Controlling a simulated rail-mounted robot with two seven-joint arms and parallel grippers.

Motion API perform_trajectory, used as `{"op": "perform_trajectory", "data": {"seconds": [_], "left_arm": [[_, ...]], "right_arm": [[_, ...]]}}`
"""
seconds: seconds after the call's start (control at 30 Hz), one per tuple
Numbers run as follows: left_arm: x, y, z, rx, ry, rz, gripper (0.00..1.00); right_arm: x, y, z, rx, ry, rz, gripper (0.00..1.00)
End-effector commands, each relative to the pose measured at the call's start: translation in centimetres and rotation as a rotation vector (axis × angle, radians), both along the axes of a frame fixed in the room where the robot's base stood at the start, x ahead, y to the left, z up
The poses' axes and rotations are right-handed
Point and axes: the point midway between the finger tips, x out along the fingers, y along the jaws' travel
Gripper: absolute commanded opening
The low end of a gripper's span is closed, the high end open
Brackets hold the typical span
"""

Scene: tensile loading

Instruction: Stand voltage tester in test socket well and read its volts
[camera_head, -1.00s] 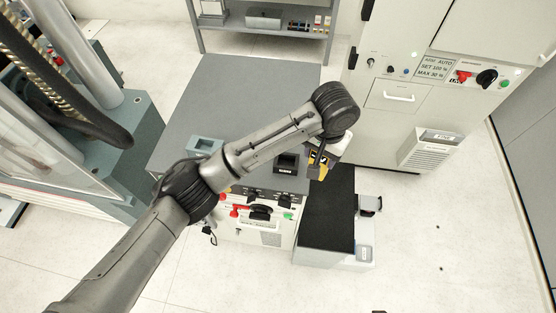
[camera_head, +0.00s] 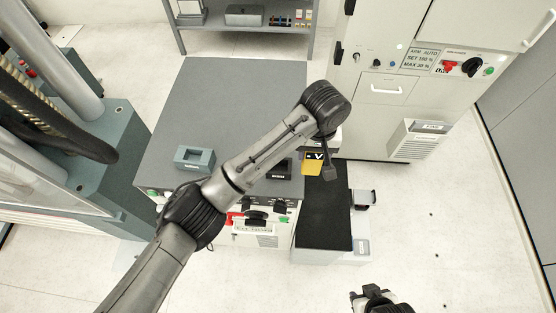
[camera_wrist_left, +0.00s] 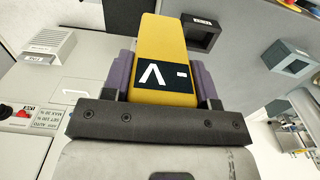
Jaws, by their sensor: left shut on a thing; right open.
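The voltage tester (camera_head: 313,167) is yellow with a black panel marked V. My left gripper (camera_wrist_left: 155,82) is shut on it; its fingers clasp both sides of the tester in the left wrist view. In the head view the tester hangs by the right edge of the grey table, just right of a dark square socket block (camera_head: 279,170), apart from it. That block also shows in the left wrist view (camera_wrist_left: 203,35), its label too small to read. A grey-teal block (camera_head: 195,159) with a recess stands further left. My right gripper (camera_head: 374,296) is open at the bottom edge, empty.
The grey table (camera_head: 230,95) is mostly clear. A panel with red, black and green controls (camera_head: 256,217) is at its front. A black-topped bench (camera_head: 325,215) stands to the right. A large cabinet (camera_head: 400,110) stands behind right, a shelf (camera_head: 245,20) at the back.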

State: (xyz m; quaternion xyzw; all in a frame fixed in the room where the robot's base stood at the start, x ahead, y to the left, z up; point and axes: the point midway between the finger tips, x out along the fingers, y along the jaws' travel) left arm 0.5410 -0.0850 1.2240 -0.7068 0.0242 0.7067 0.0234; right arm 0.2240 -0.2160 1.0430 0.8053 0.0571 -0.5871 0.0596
Motion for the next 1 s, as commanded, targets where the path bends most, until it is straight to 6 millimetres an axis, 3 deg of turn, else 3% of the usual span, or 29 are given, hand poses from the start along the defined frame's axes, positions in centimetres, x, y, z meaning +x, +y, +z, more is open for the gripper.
{"op": "perform_trajectory", "data": {"seconds": [0.23,0.5,0.73,1.0], "left_arm": [[2.8,4.7,-3.0,0.004,0.001,0.006,0.22],[4.7,7.8,-5.4,0.002,0.001,0.003,0.22],[5.1,8.4,-6.1,0.001,0.000,0.000,0.22],[5.1,8.5,-9.3,0.002,0.001,0.001,0.22]], "right_arm": [[0.0,-0.1,0.7,-0.003,0.001,0.001,0.43],[0.0,-0.3,1.1,-0.011,0.000,0.007,0.43],[0.0,-0.3,1.2,-0.011,-0.001,0.007,0.43],[0.0,-0.2,1.7,-0.007,-0.001,0.004,0.43]]}}
